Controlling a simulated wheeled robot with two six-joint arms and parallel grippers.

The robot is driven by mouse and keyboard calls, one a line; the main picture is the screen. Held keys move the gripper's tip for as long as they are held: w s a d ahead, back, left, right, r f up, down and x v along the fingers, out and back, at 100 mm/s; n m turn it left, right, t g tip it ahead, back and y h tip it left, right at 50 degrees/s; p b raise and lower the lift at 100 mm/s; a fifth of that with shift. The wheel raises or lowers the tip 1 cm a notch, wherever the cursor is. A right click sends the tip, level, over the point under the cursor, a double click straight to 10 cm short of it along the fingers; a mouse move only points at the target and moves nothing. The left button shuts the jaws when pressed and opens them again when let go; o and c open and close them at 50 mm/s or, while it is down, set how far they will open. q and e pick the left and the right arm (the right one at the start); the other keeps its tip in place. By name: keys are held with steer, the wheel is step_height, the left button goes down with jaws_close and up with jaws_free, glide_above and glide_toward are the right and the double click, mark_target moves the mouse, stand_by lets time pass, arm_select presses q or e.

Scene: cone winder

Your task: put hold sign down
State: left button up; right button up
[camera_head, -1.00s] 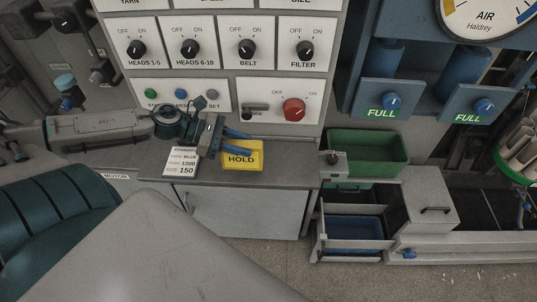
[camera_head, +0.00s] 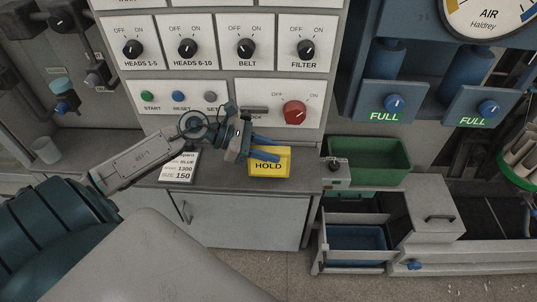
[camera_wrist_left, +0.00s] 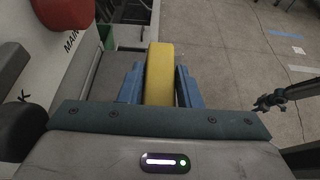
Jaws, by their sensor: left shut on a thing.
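The yellow HOLD sign (camera_head: 269,166) is at the right part of the grey counter below the control panel, upright with its lettering facing me. I cannot tell whether its base touches the counter. My left gripper (camera_head: 264,147) reaches in from the left with its blue fingers at the sign's top. In the left wrist view the sign (camera_wrist_left: 159,75) shows as a yellow edge between the two blue fingers (camera_wrist_left: 159,88), which are shut on it.
A red main switch (camera_head: 294,112) is on the panel above. A green bin (camera_head: 368,160) and an open drawer (camera_head: 355,238) are to the right. A white cup (camera_head: 46,150) stands far left.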

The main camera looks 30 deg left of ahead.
arm_select(q)
steer(key=shift+f+p, duration=0.4)
steer(key=shift+f, duration=0.8)
steer(key=o, duration=0.6)
steer(key=shift+f, duration=0.1)
steer(key=shift+c, duration=0.2)
steer(key=o, duration=0.3)
steer(key=shift+o, duration=0.7)
steer(key=shift+s+a, duration=0.1)
